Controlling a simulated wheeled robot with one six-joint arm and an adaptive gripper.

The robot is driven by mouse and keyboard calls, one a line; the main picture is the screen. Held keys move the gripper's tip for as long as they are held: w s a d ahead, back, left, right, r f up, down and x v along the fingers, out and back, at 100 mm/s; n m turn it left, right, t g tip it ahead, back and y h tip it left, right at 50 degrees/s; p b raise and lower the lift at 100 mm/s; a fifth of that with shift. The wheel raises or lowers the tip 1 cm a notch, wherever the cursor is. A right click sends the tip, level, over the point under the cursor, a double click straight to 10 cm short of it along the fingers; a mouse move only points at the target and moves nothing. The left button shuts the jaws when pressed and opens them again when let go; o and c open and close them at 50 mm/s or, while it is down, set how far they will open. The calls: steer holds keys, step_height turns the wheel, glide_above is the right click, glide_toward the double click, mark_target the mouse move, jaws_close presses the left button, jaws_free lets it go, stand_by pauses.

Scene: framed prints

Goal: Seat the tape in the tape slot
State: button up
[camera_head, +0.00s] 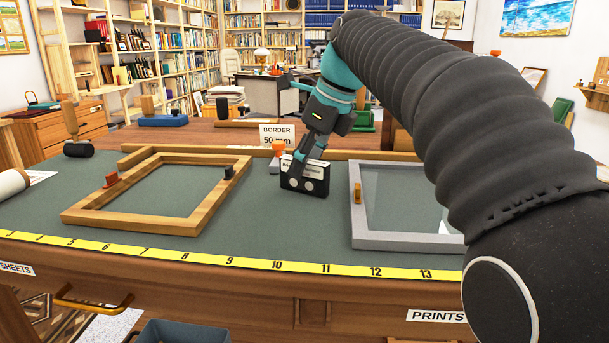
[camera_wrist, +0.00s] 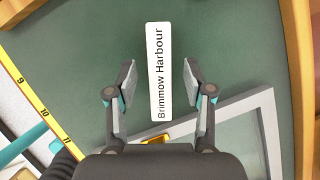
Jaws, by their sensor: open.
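A black block with a white label and two pale round spots, which looks like the tape (camera_head: 303,182), stands on the green table top in the head view. In the wrist view its white label strip (camera_wrist: 160,85) reads "Brimmow Harbour". My gripper (camera_head: 307,160) is at the block's top in the head view. In the wrist view my gripper (camera_wrist: 159,66) is open, its fingers on either side of the label with a gap on both sides. I cannot make out a tape slot in either view.
A wooden frame (camera_head: 83,216) lies left of the block, and a grey glazed frame (camera_head: 378,241) lies close on its right. A yellow ruler strip (camera_head: 250,264) runs along the front edge. A "BORDER 50 mm" card (camera_head: 277,132) stands behind. Green surface is clear in front.

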stand_by(0.3)
steer(key=shift+f, duration=0.1)
jaws_close()
steer(key=shift+r, duration=0.2)
step_height(320, 180, up, 4)
steer(key=shift+r+p, duration=0.1)
steer(key=shift+p, duration=0.55)
steer(key=d+r, duration=0.3)
steer(key=d, duration=0.2)
steer(key=s+d+r+p, duration=0.1)
steer(key=d+r, duration=0.3)
steer(key=d, duration=0.2)
steer(key=shift+s+d+p, duration=0.2)
steer(key=shift+d+p, duration=0.1)
